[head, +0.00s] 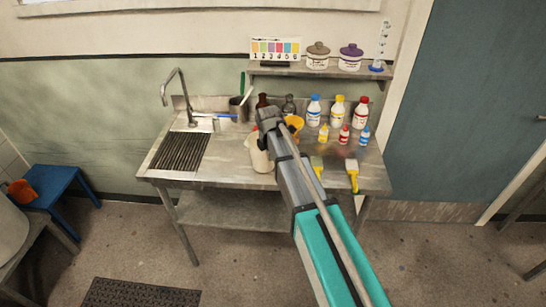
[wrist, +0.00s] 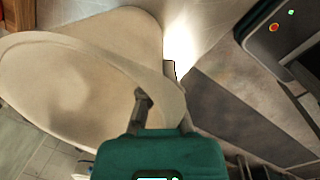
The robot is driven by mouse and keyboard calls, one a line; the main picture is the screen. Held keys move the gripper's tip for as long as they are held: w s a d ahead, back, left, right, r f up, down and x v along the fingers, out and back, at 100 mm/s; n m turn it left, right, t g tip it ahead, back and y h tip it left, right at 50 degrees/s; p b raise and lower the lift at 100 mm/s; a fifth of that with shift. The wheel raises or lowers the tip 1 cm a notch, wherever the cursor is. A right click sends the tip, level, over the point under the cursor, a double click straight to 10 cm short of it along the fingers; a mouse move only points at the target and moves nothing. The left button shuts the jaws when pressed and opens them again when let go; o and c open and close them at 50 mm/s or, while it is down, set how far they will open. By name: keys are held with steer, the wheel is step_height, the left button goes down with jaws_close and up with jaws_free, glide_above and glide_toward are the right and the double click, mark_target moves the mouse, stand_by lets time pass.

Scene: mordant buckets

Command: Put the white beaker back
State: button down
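The white beaker (head: 261,156), cream-coloured, shows at the front middle of the steel bench in the head view, just below my gripper (head: 266,120). Whether its base touches the bench is unclear. In the wrist view the beaker (wrist: 60,85) fills the left side, with its wide rim facing the camera and its inside looking empty. My gripper (wrist: 160,85) has one finger on the inner side of the beaker's wall and the other on the outer side, close together, so it appears shut on the wall near the rim. My arm hides part of the bench.
The steel bench (head: 222,173) has a sink drainer (head: 180,151) and tap at left. Bottles (head: 338,110) and brushes (head: 352,175) stand or lie at right, and a yellow-orange vessel (head: 295,122) is behind my gripper. A wall shelf (head: 310,70) holds jars. Bench space left of the beaker is clear.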

steer(key=shift+f, duration=0.15)
steer(key=c, duration=0.8)
jaws_free()
step_height(320, 180, up, 12)
steer(key=s+p, duration=0.1)
steer(key=p, duration=1)
steer(key=shift+s+a+p, duration=0.15)
steer(key=shift+s+p, duration=0.15)
steer(key=shift+p, duration=0.1)
